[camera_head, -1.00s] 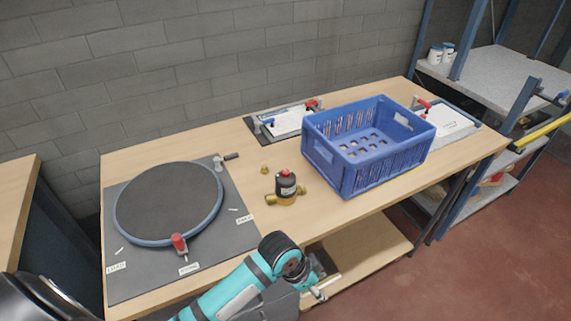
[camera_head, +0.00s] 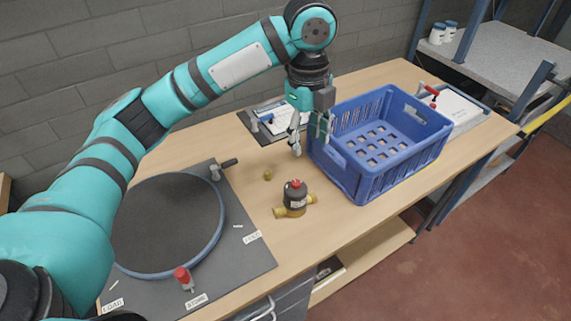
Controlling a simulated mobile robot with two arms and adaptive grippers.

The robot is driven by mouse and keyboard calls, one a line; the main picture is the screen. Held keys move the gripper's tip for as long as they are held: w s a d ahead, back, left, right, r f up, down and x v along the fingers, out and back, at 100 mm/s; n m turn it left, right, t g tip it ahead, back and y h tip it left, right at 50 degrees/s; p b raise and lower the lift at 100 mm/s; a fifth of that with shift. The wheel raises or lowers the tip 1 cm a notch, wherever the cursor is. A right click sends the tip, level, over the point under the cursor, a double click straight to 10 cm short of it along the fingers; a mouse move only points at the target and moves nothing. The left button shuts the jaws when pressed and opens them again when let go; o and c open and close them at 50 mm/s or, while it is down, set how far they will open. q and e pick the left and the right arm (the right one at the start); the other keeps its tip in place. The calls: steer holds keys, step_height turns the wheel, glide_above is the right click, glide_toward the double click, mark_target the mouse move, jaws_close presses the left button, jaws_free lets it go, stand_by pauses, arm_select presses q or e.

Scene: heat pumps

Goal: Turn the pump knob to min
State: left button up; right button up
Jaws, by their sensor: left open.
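The pump (camera_head: 294,203) has a black body on a brass base with pipe ends on both sides and a small red knob (camera_head: 295,184) on top. It stands upright on the wooden bench in front of the blue crate. My left gripper (camera_head: 309,148) points down above the bench, behind the pump and beside the crate's left wall in the picture. It is open with nothing between its fingers, and it appears apart from the pump. The knob's setting and any min mark are too small to read. My right gripper is not in view.
The blue crate (camera_head: 365,187) stands close right of my gripper. A round turntable (camera_head: 170,275) on a dark mat is at left. Bench around the pump is clear.

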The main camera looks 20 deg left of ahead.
mark_target(296, 182)
arm_select(q)
steer(key=shift+m, duration=0.3)
steer(key=f, duration=0.4)
steer(key=a+f, duration=0.1)
steer(key=f, duration=0.4)
steer(key=a+f, duration=0.1)
steer(key=f, duration=0.3)
steer(key=shift+w+f+p, duration=0.15)
steer(key=shift+f+p, duration=0.15)
steer(key=shift+f, duration=0.1)
steer(key=shift+c, duration=0.4)
jaws_close()
